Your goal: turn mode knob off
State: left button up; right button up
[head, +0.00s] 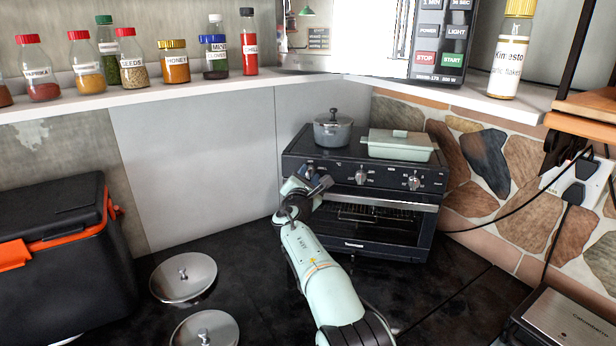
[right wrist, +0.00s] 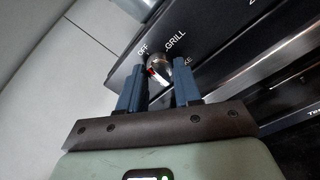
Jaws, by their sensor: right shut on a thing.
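The toaster oven (head: 375,215) stands on the dark counter with several knobs along its front panel. The mode knob (head: 307,171) is the leftmost one. In the right wrist view the mode knob (right wrist: 154,72), with a red and white mark, sits between the two blue fingers of my right gripper (right wrist: 159,80). The printed words OFF and GRILL and part of another label show around it. In the head view my right gripper (head: 314,186) is at the left end of the panel. It is shut on the knob, which it partly hides. My left gripper is not in view.
A grey pot (head: 333,132) and a pale green lidded dish (head: 398,146) sit on the oven. A black and orange box (head: 65,255) and two round lids (head: 183,278) are to the left. Spice jars (head: 130,62) and a microwave (head: 375,38) stand on the shelf above.

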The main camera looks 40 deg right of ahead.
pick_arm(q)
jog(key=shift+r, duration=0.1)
pick_arm(e)
jog(key=shift+r+n, duration=0.1)
jog(key=shift+n, duration=0.4)
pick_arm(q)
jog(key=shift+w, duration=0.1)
pick_arm(e)
jog(key=o, duration=1)
jog(key=shift+o, duration=0.2)
jog(key=shift+s+a, duration=0.15)
jog(key=b+v, duration=0.2)
jog(key=v, duration=0.1)
jog(key=b+v, duration=0.1)
jog(key=shift+s+a+f, duration=0.1)
jog(key=shift+a+f, duration=0.1)
jog(key=shift+f, duration=0.15)
jog(key=b, duration=0.3)
send_near(308, 177)
jog(key=v, duration=0.4)
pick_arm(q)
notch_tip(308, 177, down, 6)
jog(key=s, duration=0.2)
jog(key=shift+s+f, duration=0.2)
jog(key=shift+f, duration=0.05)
pick_arm(e)
jog(key=shift+s+r, duration=0.25)
jog(key=shift+r, duration=0.1)
